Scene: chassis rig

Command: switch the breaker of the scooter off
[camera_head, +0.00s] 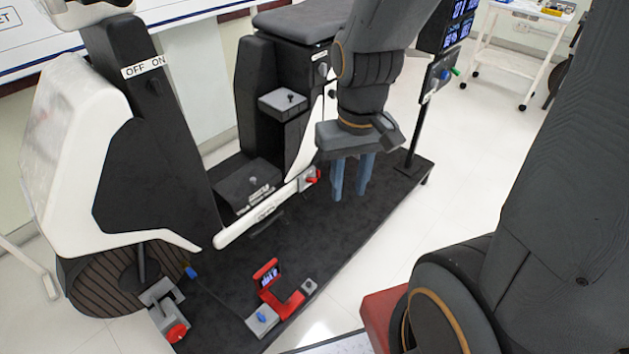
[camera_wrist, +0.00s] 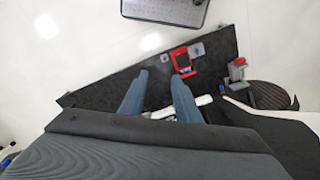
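The scooter (camera_head: 108,190), white and black, stands on a dark platform. An "OFF ON" label (camera_head: 143,67) is on its front column. A lower box with a grey knob (camera_head: 250,185) is on the floorboard, and a red-handled part (camera_head: 310,179) is on the white side trim. I cannot tell which of these is the breaker. My gripper (camera_head: 349,195) points down, open and empty, right of the red-handled part. In the wrist view its two blue-grey fingers (camera_wrist: 158,77) are apart.
A red stand with a small screen (camera_head: 268,276) and a grey block with a blue knob (camera_head: 262,319) are at the platform's front. A red-knobbed clamp (camera_head: 176,330) is by the front wheel. A post with screens (camera_head: 436,80) stands at the platform's right end.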

